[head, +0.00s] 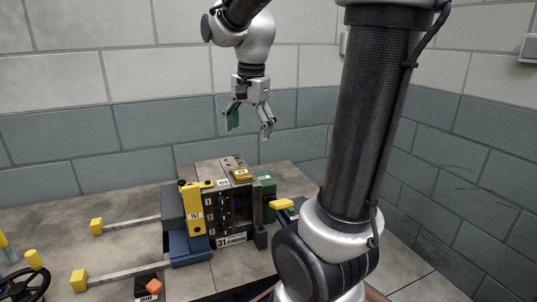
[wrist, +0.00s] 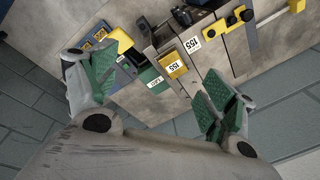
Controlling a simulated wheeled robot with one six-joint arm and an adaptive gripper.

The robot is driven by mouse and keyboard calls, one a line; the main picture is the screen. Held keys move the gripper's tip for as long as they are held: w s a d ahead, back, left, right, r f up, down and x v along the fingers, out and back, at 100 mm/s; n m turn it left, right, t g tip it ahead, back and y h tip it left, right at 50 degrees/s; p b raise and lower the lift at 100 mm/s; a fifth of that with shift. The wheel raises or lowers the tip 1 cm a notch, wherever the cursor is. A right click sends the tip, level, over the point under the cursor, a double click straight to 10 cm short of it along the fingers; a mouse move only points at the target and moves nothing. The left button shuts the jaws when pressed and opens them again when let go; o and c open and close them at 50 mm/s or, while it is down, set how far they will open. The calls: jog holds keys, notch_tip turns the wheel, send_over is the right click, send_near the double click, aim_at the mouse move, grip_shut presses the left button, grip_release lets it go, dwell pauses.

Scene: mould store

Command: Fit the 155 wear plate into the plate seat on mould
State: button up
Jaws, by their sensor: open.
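The mould (head: 232,222) stands on the bench, a dark block with a light top and a "31 STANDARD" label on its front. A yellow-topped piece (head: 242,174) sits on its top; in the wrist view this yellow piece (wrist: 176,64) bears a "155" label, so it looks like the wear plate. A second "155" label (wrist: 193,43) lies beside it on the mould top. I cannot make out the plate seat clearly or tell whether the piece sits in it. My gripper (head: 249,122) is open and empty, above the mould and apart from it. Its green-padded fingers (wrist: 162,85) show in the wrist view.
A yellow "TILT" piece (head: 194,209) stands at the mould's left. A green block (head: 265,186) and a yellow handle (head: 281,204) are at its right. Two rails with yellow ends (head: 79,281) reach left. A black handwheel (head: 25,286) is at front left. A wall stands behind.

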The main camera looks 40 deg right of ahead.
jog(key=s+a+f+n+t, duration=0.2)
jog(key=s+n, duration=1.1)
jog(key=s, duration=0.1)
jog(key=shift+s+a+f+t, duration=0.2)
jog(key=shift+s+a+t, duration=0.05)
jog(key=shift+t, duration=0.15)
dwell(0.7)
